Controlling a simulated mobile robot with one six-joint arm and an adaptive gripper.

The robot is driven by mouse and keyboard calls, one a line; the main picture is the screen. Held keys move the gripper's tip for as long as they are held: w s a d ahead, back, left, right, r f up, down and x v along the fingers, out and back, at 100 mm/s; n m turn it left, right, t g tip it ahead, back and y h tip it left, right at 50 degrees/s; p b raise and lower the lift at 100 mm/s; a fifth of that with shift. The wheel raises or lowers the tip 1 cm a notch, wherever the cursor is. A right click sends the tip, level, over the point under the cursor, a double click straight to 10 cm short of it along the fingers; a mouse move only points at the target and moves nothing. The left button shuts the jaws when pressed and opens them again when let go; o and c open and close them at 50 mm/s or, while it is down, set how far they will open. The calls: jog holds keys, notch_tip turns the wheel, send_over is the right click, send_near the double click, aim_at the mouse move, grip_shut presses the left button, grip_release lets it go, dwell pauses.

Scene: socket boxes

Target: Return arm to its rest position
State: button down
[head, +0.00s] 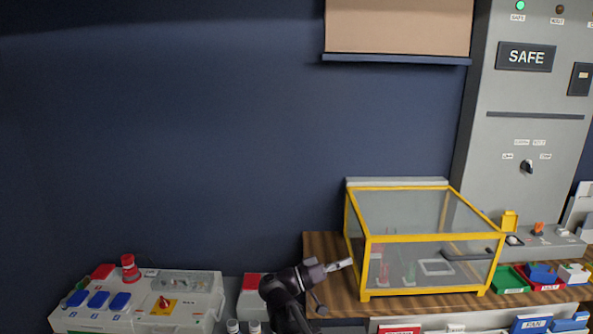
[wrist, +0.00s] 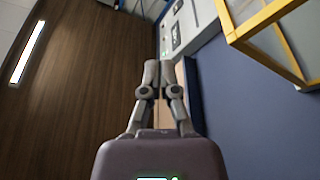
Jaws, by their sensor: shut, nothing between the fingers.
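My gripper (head: 341,265) shows at the lower middle of the head view, at the end of my dark arm, pointing right. It is in front of the left side of the yellow-framed clear box. In the wrist view my gripper (wrist: 159,66) is seen from behind, with its two fingers close together. It is shut and empty. Most of my arm is below the head view's lower edge.
The yellow-framed clear box (head: 415,238) stands shut on a wooden bench (head: 322,246). A grey cabinet (head: 520,100) with a SAFE sign is at the right. A white panel (head: 190,297) with blue switches is at the lower left. Coloured bins (head: 507,279) stand right.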

jog(key=s+d+f+n+g+y+p, duration=0.3)
jog(key=s+d+f+n+y, duration=0.15)
jog(key=d+f+y, duration=0.45)
jog(key=s+a+f+n+g+y+p, duration=0.1)
jog(key=s+a+f+n+y+p, duration=0.3)
jog(key=y, duration=0.7)
jog(key=shift+s+f+y, duration=0.4)
jog(key=shift+s+f, duration=0.55)
jog(key=shift+f, duration=0.6)
jog(key=shift+n, duration=0.25)
